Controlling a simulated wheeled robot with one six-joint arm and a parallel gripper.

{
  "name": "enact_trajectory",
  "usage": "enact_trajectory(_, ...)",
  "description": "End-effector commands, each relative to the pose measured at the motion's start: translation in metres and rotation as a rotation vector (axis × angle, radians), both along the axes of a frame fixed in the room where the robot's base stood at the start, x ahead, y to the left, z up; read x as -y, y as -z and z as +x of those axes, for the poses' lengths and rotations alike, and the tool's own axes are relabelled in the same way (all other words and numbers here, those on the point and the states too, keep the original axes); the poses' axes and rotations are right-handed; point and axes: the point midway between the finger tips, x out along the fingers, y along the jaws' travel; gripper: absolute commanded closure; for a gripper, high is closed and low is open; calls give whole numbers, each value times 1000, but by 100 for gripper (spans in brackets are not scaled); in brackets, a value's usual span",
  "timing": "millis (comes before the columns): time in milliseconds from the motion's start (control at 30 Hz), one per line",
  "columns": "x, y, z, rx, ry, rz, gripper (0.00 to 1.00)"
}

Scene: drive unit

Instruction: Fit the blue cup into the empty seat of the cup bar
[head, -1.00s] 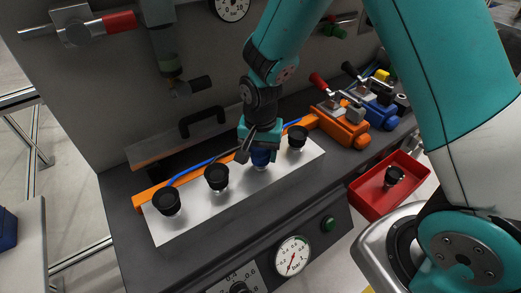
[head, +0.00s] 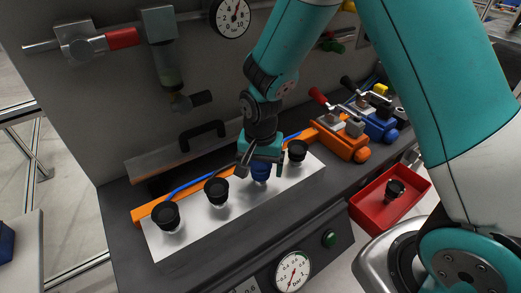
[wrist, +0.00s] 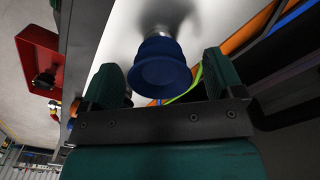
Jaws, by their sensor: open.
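The blue cup (head: 261,173) stands upright on the silver plate of the cup bar (head: 238,208), between two black cups. It also shows in the wrist view (wrist: 160,66), its wide mouth facing the camera. My gripper (head: 261,162) is open just above and around the blue cup, with one finger to each side. In the wrist view the fingers (wrist: 162,80) are spread, and gaps show between them and the cup. Black cups stand at the left (head: 166,216), middle left (head: 217,191) and right (head: 297,151) of the bar. The blue cup's lower fit is partly hidden.
An orange rail (head: 150,212) and a blue hose (head: 190,182) run behind the plate. Orange (head: 341,140) and blue (head: 376,122) clamp units stand to the right. A red tray (head: 372,212) holds a black cup (head: 395,190). A black handle (head: 202,134) stands behind the bar.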

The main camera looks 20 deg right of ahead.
Motion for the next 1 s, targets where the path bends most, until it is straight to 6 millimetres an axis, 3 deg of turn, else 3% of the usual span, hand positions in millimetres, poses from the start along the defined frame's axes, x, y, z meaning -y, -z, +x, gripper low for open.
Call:
enact_trajectory(167,0,-26,1,6,0,2,13)
enact_trajectory(600,0,-135,1,6,0,2,13)
enact_trajectory(800,0,-163,0,3,0,1,13)
enact_trajectory(1000,0,-171,0,0,0,0,13)
